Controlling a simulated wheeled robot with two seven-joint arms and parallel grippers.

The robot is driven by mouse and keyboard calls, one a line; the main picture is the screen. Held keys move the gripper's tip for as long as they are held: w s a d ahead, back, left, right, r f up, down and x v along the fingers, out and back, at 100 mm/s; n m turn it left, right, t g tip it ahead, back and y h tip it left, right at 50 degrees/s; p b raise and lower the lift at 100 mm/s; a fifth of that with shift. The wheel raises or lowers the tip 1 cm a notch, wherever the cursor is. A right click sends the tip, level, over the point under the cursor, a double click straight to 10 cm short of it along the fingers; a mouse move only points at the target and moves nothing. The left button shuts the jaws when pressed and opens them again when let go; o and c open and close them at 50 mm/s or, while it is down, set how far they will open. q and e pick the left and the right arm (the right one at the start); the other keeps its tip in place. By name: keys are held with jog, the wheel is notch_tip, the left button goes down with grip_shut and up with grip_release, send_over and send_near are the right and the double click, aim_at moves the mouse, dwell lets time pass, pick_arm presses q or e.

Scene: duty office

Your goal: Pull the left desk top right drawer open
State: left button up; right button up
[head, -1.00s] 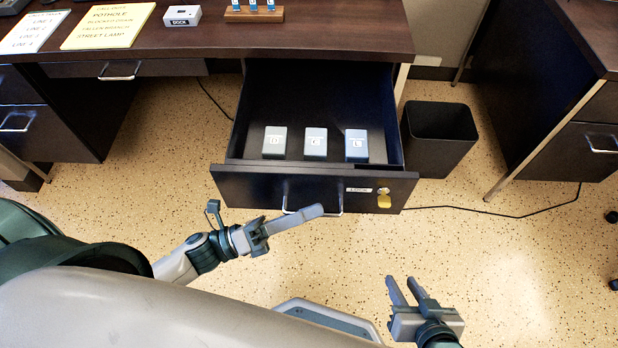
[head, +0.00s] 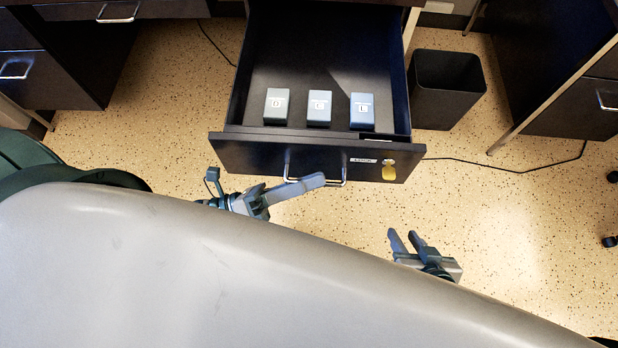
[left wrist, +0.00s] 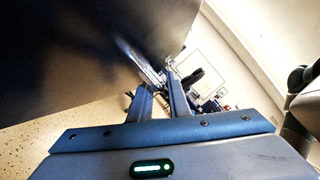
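The left desk's top right drawer (head: 238,140) stands far out from under the desk top. Its dark front carries a silver bar handle (head: 343,172), a white label and a yellow tag (head: 389,171). My left gripper (head: 312,183) is at the handle, one finger crossing in front of its bar. In the left wrist view its two fingers (left wrist: 160,85) close in on the handle bar, with a narrow gap between them; the drawer front (left wrist: 80,50) fills the upper left. My right gripper (head: 402,240) is open and empty, below and right of the drawer.
Several small lettered boxes, one of them grey (head: 276,106), sit inside the drawer. A black waste bin (head: 447,92) stands right of it. A second desk (head: 570,100) is at the far right. A black cable crosses the floor, which is otherwise clear below the drawer.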

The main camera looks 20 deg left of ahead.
dwell(0.4)
